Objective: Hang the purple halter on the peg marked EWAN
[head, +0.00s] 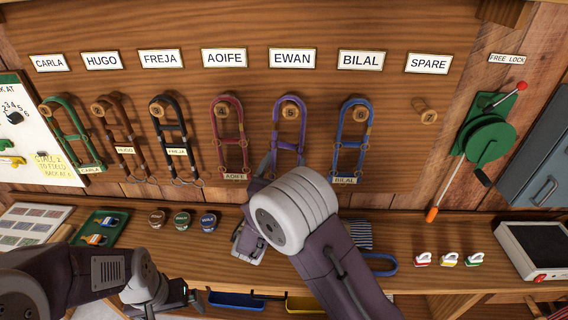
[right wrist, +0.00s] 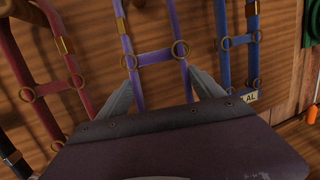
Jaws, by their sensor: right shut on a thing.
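The purple halter (head: 301,127) hangs with its top loop around the wooden peg (head: 290,111) numbered 5, under the EWAN sign (head: 292,58). Its lower part is hidden by my right arm in the head view. In the right wrist view the purple halter (right wrist: 154,57) runs down between the two fingers of my right gripper (right wrist: 168,85), which is shut on its lower part. The exact contact is hidden by the gripper body. My left gripper (head: 152,292) is low at the left above the bench, away from the halter; its jaw opening is unclear.
A red halter (head: 217,127) hangs close on the left and a blue halter (head: 342,128) close on the right. Black, brown and green halters hang further left. The SPARE peg (head: 428,115) is bare. Small tins and a blue loop (head: 392,262) lie on the bench (head: 400,238).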

